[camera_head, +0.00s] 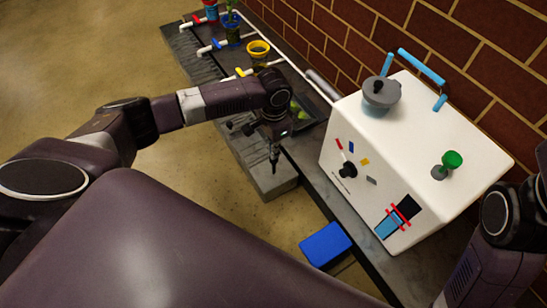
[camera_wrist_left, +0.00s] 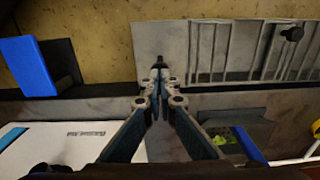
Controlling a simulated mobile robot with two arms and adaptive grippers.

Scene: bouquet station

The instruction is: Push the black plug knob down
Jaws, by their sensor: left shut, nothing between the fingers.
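My left gripper (camera_head: 274,166) points down over the grey ledge in the head view. Its fingers are together and empty, and they also show in the middle of the left wrist view (camera_wrist_left: 160,66). My right gripper is out of the picture; only part of that arm shows.
A blue block (camera_head: 325,244) is at the front edge. Coloured pots, including a yellow one (camera_head: 258,50), line the back beside a brick wall.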

